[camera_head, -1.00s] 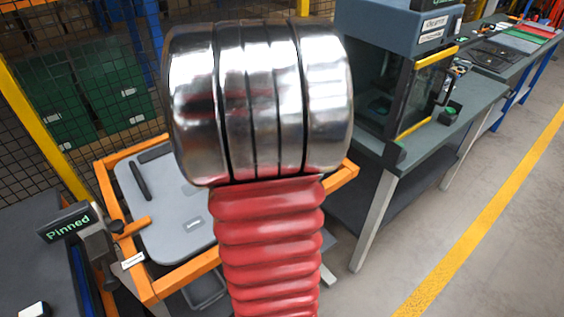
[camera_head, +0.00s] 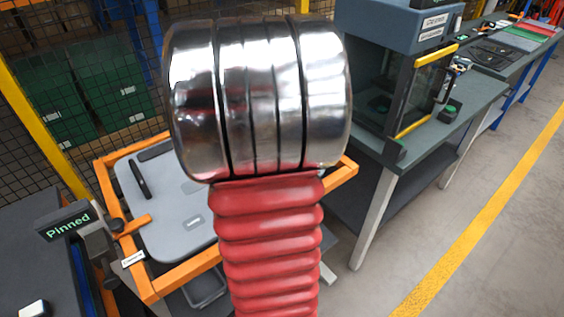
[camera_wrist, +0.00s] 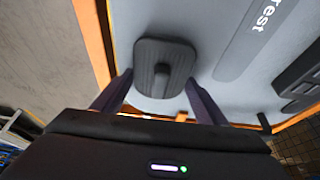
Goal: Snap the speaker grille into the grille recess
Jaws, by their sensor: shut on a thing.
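In the wrist view my gripper (camera_wrist: 158,79) has a finger on each side of the dark, rounded speaker grille (camera_wrist: 152,50) and is shut on it. A raised post stands on the grille's near face. The grille is in front of the grey door panel (camera_wrist: 215,30); I cannot tell whether it touches it. The grille recess is not visible, perhaps behind the grille. In the head view the door panel (camera_head: 165,205) lies in an orange frame (camera_head: 180,283). My gripper and the grille are hidden there behind my own arm.
A sign reading "Pinned" (camera_head: 68,222) stands at the frame's left. A dark bar (camera_head: 138,180) lies on the panel. A bench with an enclosed machine (camera_head: 395,75) is close on the right. Mesh fencing (camera_head: 90,70) runs behind. The floor at right (camera_head: 500,250) is clear.

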